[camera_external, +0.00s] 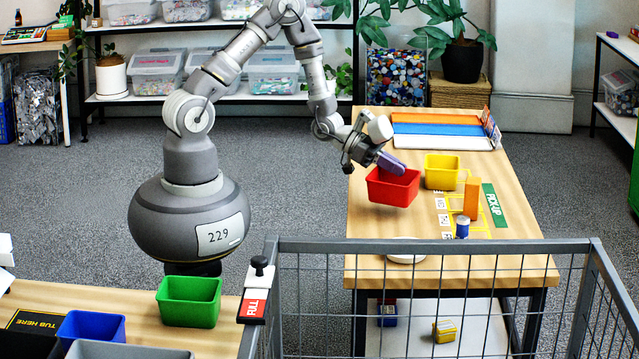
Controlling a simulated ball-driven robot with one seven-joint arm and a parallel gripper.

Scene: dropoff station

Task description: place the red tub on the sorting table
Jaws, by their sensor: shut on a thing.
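The red tub (393,190) is at the left edge of the wooden table with the PICK UP label (362,232). It looks held a little above the tabletop, upright or nearly so. My gripper (390,165) reaches down from the left and is shut on the tub's rim at the back. The fingertips are partly hidden by the tub. A second wooden table (134,318), at the lower left, bears a TUB HERE sign (38,321). Neither table is labelled as the sorting table in this view.
A yellow tub (441,171), an orange block (471,198) and a blue can (462,228) stand right of the red tub. A green tub (189,301) and a blue tub (91,327) are on the lower-left table. A grey metal fence (430,246) crosses the front.

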